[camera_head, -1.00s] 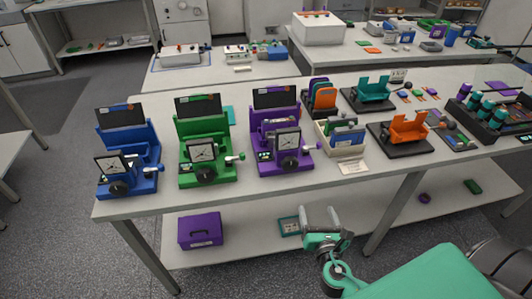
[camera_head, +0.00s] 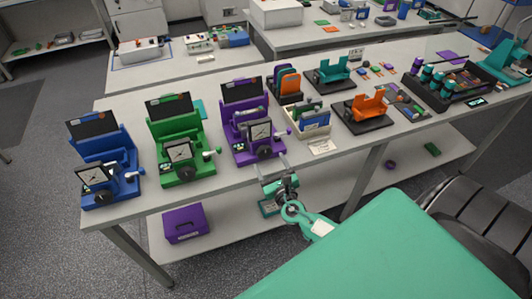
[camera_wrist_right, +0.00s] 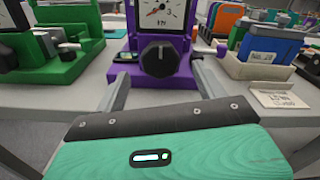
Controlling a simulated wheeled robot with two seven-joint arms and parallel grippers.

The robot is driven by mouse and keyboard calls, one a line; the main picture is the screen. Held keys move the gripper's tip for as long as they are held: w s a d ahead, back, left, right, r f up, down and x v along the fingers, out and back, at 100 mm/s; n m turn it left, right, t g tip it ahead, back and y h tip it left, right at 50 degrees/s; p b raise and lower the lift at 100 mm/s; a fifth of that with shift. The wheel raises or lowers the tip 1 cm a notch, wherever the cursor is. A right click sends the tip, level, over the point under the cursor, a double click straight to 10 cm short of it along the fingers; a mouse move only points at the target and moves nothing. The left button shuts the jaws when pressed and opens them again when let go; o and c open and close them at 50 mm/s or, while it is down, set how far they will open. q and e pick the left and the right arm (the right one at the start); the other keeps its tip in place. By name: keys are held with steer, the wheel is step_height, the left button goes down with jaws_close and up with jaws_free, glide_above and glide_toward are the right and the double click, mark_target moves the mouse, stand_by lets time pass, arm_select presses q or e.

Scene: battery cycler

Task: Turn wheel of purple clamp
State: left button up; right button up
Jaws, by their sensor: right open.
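The purple clamp (camera_head: 232,140) stands on the table, third in a row after a blue and a green one, with a square dial gauge on its front. Its black wheel (camera_head: 264,153) sits below the dial and also shows in the right wrist view (camera_wrist_right: 158,57). My right gripper (camera_head: 272,165) is at the table's front edge, just before the purple clamp. In the right wrist view its open fingers (camera_wrist_right: 161,78) point at the clamp, spread to either side of the wheel, with nothing between them. My left gripper is not in view.
The green clamp (camera_head: 183,165) stands left of the purple one, and the blue clamp (camera_head: 100,190) farther left. A beige bin (camera_head: 308,123) and a paper label (camera_head: 322,148) are close on the right. A purple box (camera_head: 184,223) lies on the lower shelf.

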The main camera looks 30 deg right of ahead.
mark_target(265, 154)
steer(key=shift+p+x, duration=0.4)
steer(key=shift+x, duration=1.8)
